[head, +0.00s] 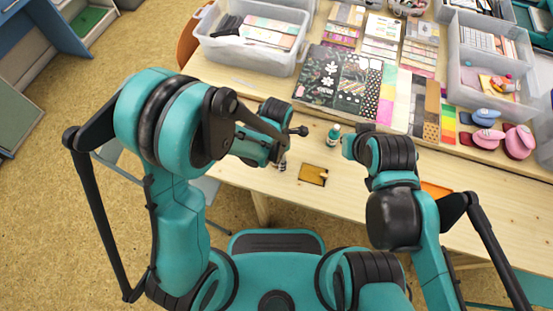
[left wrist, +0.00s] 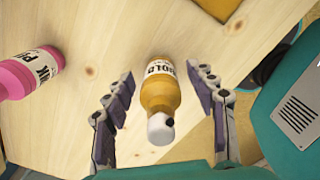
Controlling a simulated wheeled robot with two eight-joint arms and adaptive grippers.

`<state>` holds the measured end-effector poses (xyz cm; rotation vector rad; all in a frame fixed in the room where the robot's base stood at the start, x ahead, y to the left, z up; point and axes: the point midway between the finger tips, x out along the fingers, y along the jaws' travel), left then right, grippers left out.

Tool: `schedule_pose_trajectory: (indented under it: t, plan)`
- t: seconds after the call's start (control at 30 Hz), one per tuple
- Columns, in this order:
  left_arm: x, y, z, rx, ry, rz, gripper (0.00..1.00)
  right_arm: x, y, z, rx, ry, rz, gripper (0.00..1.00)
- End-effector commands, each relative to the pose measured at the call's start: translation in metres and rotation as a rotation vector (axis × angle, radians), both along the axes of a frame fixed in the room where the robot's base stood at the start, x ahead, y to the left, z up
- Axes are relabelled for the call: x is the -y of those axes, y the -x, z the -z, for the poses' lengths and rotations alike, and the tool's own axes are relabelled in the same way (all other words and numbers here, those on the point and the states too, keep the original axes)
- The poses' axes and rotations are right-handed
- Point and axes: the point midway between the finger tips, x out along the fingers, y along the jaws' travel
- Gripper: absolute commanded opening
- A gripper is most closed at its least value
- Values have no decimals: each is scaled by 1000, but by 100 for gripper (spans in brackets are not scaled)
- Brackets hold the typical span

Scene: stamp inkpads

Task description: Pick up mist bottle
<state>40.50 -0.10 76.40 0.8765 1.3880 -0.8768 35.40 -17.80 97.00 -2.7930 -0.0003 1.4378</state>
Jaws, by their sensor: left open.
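A gold mist bottle (left wrist: 160,90) with a white label and white cap shows in the left wrist view. My left gripper (left wrist: 160,74) is open, with one finger on each side of the bottle and visible gaps between. In the head view my left gripper (head: 282,163) is small over the near part of the table, and the gold bottle there is too small or hidden to make out. A pink bottle (left wrist: 28,73) lies to the left in the wrist view. My right gripper's fingers are hidden behind its own arm.
A teal bottle (head: 333,135) stands on the wooden table (head: 235,175), close to my right wrist. A flat gold-brown piece (head: 313,176) lies near the front edge. Patterned papers (head: 340,85), clear bins (head: 251,48) and punches (head: 488,137) fill the back and right.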

Motion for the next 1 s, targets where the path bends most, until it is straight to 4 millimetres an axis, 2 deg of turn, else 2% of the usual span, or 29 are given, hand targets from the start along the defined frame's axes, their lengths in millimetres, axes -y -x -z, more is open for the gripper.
schedule_pose_trajectory:
  t: [0.17,0.37,0.4,0.77,0.87,1.0]
  plan:
    - [0,0,-1,0,0,0,57,0,0,-1,0,0,0,0]
    - [0,0,-1,0,0,1,4,0,0,-1,0,0,0,0]
    - [0,0,-1,0,0,1,1,0,0,-1,0,0,0,0]
    - [0,0,-6,0,0,1,0,0,0,-4,0,0,0,0]
    - [0,0,-15,0,0,1,0,0,0,-9,0,0,0,0]
    - [0,0,-38,0,0,1,0,0,0,-22,0,0,0,0]
